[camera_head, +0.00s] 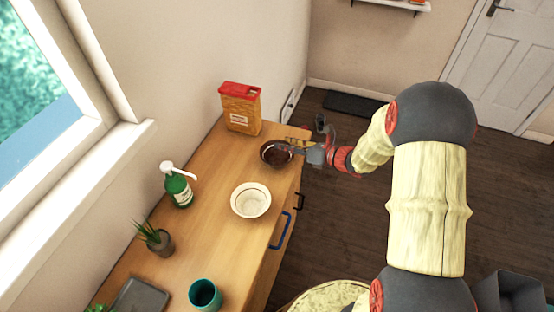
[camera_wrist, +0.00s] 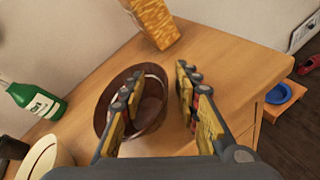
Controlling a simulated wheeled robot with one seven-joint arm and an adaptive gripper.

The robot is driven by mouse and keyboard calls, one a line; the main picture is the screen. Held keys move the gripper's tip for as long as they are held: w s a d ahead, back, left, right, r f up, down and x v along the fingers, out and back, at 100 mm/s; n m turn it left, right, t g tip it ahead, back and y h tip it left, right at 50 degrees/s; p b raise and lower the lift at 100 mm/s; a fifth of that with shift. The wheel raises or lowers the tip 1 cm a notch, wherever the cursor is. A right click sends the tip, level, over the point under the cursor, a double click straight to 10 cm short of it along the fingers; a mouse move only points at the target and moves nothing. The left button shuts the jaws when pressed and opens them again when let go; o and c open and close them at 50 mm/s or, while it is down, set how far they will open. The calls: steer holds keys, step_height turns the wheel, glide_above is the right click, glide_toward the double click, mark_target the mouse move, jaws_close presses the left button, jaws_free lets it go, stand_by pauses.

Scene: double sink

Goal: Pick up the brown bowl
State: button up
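The brown bowl (camera_head: 272,155) stands upright on the wooden counter near its far end, and it also shows in the wrist view (camera_wrist: 151,108). My gripper (camera_head: 297,150) is at the right side of the bowl. In the wrist view my gripper (camera_wrist: 158,76) has its two fingers spread. The left finger reaches over the bowl's inside, and the right finger is outside it, with the right part of the rim between them. I cannot tell whether either finger touches the bowl. The left finger hides part of the bowl.
An orange box with a red top (camera_head: 240,110) stands behind the bowl. A white bowl (camera_head: 250,201) is nearer. A green bottle (camera_head: 178,188), a plant (camera_head: 158,240) and a teal cup (camera_head: 205,295) stand along the counter (camera_head: 215,225). The wall is at left; open floor lies right.

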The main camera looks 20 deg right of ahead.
steer(key=c, duration=0.8)
jaws_close()
